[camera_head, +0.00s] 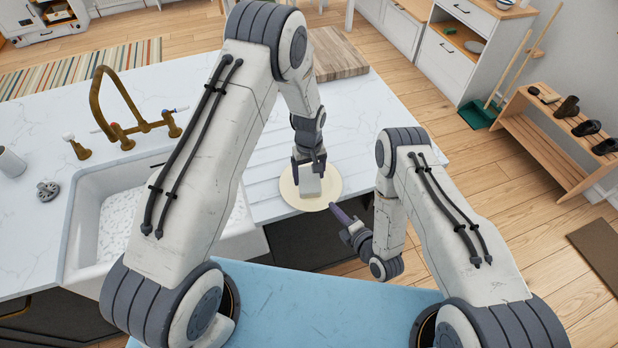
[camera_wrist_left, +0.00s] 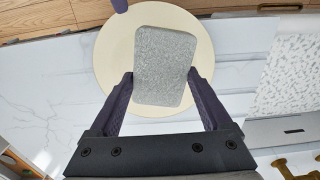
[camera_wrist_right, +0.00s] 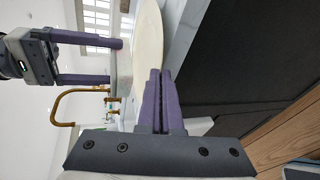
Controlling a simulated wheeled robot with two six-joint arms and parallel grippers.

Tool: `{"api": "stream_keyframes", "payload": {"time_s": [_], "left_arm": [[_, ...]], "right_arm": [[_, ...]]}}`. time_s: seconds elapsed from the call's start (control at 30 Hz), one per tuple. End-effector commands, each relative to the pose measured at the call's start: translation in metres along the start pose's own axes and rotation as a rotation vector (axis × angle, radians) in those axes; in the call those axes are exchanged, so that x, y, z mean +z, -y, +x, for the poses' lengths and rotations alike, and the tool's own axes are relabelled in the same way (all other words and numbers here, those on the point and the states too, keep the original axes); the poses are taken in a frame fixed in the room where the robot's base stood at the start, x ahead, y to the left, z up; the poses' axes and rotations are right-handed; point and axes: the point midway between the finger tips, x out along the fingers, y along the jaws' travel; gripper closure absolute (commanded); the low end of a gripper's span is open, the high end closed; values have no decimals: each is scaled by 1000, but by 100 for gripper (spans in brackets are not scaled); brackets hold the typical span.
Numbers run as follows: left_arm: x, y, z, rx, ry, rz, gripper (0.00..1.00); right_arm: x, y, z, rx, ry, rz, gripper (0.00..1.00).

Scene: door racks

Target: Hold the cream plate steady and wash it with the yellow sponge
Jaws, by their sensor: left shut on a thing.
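The cream plate (camera_head: 330,183) lies flat on the white counter, its front edge reaching past the counter's edge. It also shows in the left wrist view (camera_wrist_left: 115,50) and nearly edge-on in the right wrist view (camera_wrist_right: 148,45). The sponge (camera_head: 309,180) rests over the plate; its visible face is pale grey, also in the left wrist view (camera_wrist_left: 165,65). My left gripper (camera_head: 310,165) is shut on the sponge from above. My right gripper (camera_head: 338,212) has its fingers close together at the plate's front rim; I cannot tell whether the rim is between them.
A white sink (camera_head: 85,235) with a brass tap (camera_head: 125,130) is to the left. A wooden board (camera_head: 337,55) lies behind the plate. The counter's front edge is close to the plate. A shoe rack (camera_head: 550,140) and broom stand farther right.

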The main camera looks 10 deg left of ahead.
Motion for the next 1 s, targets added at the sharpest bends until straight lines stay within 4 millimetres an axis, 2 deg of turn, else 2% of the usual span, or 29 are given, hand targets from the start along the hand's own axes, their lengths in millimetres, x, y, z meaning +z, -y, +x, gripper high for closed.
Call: {"api": "stream_keyframes", "payload": {"time_s": [0.47, 0.5, 0.57, 0.6, 0.87, 1.0], "left_arm": [[0, 0, -3, -1, 1, 0, 100], [0, 0, -3, -1, 1, 0, 100], [0, 0, -3, -1, 1, 0, 100], [0, 0, -3, -1, 1, 0, 100], [0, 0, -3, -1, 1, 0, 100], [0, 0, -3, -1, 1, 0, 100]], "right_arm": [[-1, 1, 0, -4, -3, 0, 100], [-1, 1, 0, -4, -3, 0, 95], [-1, 1, 0, -4, -3, 0, 72], [-1, 1, 0, -3, -2, 0, 63], [0, 0, 0, -1, -1, 0, 63], [0, 1, -6, -3, 0, 2, 63]]}}
